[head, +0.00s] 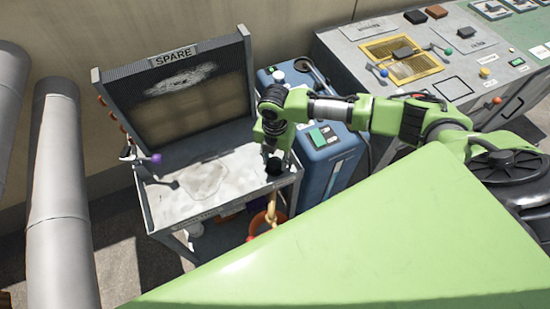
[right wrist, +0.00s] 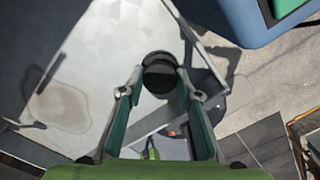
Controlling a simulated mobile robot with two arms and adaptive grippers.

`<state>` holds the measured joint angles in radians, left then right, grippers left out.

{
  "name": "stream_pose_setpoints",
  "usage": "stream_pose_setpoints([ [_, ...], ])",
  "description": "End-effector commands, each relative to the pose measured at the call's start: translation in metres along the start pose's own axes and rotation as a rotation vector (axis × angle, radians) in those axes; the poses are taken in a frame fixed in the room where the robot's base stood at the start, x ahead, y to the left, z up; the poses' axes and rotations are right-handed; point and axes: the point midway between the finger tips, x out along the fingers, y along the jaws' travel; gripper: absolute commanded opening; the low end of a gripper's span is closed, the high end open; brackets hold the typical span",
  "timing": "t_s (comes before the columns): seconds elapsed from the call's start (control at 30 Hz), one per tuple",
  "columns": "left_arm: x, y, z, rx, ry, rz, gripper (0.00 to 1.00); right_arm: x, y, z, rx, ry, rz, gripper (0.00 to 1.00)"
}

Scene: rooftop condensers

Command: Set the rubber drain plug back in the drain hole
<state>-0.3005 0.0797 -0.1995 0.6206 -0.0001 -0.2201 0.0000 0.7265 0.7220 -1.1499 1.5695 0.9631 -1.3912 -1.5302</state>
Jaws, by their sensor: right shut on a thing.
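The black rubber plug (head: 274,167) is at the right front corner of the grey metal tray (head: 172,208) under the SPARE unit. My right gripper (head: 275,152) points down over that corner and is shut on the plug. In the right wrist view the round dark plug (right wrist: 159,73) sits between the two fingertips (right wrist: 159,84), over the pale tray surface (right wrist: 110,50) near its edge. I cannot tell whether the plug touches the tray. The drain hole does not show; the plug and gripper may cover it. My left gripper is not in view.
The SPARE coil panel (head: 190,88) stands at the tray's back. A purple-knobbed lever (head: 155,158) is at its left. A blue machine (head: 322,150) stands close to the right, with a grey control bench (head: 400,60) beyond. An orange bucket (head: 262,222) is below the tray.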

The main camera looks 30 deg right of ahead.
Motion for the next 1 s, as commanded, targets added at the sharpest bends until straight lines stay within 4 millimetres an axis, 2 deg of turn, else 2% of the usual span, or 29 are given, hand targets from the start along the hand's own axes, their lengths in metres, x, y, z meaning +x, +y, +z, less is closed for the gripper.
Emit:
stream_pose_setpoints([
  [0.07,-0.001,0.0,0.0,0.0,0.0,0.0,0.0,0.001,0.0,0.0,0.0,0.0,0.0,0.1],
  [0.1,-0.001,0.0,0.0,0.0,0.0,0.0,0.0,0.001,0.0,0.0,0.0,0.0,0.0,0.39],
  [0.17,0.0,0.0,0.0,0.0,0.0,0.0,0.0,0.001,0.0,0.0,0.0,0.0,0.0,0.51],
  [0.57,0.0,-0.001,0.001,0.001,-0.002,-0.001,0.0,-0.004,0.001,0.001,0.0,-0.001,0.002,0.51],
  [0.67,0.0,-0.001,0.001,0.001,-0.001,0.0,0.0,-0.016,0.001,0.001,-0.001,-0.002,0.004,0.51],
  [1.0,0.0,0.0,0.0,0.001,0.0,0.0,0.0,-0.086,0.001,0.001,0.0,-0.002,0.004,0.51],
])
